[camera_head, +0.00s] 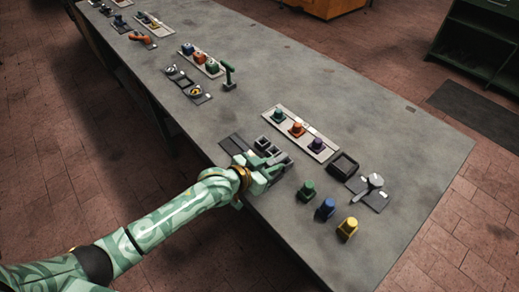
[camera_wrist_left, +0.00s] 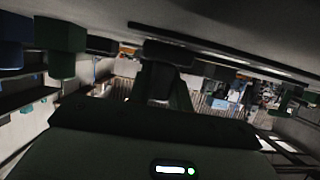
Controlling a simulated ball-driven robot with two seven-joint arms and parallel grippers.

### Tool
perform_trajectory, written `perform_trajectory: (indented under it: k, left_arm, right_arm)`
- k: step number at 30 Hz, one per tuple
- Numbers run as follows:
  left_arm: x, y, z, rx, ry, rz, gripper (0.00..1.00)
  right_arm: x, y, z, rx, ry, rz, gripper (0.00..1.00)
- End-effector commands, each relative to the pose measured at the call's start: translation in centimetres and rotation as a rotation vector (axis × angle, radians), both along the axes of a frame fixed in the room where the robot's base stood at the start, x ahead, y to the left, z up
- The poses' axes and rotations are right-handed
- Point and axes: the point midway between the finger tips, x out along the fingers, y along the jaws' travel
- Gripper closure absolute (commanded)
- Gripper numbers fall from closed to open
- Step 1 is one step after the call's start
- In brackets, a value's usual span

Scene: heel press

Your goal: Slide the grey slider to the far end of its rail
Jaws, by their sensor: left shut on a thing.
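My left gripper (camera_head: 268,166) is at the near edge of the grey table, low over a dark plate (camera_head: 234,143) that looks like the rail's base. It is shut on a small piece that I take to be the grey slider; the gripper hides it in the head view. In the left wrist view a dark block (camera_wrist_left: 168,52) shows at the fingers, too dim to make out its shape. How far along the rail the slider stands cannot be told. My right gripper is not in view.
A grey holder with open compartments (camera_head: 270,146) stands just behind the gripper. A pale strip (camera_head: 327,150) with green, orange and purple knobs lies beyond. Green (camera_head: 307,191), blue (camera_head: 325,209) and yellow (camera_head: 347,229) pieces stand to the right, near a black square tray (camera_head: 343,166).

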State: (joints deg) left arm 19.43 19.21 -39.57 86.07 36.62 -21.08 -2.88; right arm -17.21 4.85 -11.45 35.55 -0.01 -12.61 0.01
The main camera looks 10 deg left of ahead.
Motion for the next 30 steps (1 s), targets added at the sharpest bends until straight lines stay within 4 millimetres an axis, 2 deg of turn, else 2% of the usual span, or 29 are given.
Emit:
perform_trajectory:
  k: [7, 13, 14, 16, 25, 30]
  left_arm:
    - [-0.5, -0.7, 0.0, -0.003, -0.001, -0.001, 1.00]
    - [-0.6, -0.8, -0.1, -0.003, 0.001, -0.003, 1.00]
    - [-0.6, -0.8, -0.1, -0.003, 0.001, -0.003, 0.77]
    - [-0.6, -0.8, -0.1, -0.003, 0.001, -0.003, 0.58]
    - [-0.5, -0.5, 0.0, -0.001, -0.001, -0.001, 0.58]
    - [-1.9, 0.6, 1.0, 0.002, -0.002, -0.001, 0.58]
  right_arm:
    - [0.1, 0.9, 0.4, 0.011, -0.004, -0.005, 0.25]
    - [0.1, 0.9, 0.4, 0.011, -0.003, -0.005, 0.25]
    - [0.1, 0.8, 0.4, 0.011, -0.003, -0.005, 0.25]
    - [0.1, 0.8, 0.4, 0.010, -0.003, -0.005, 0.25]
    - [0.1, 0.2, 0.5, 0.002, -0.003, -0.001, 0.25]
    - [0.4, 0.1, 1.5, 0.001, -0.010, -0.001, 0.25]
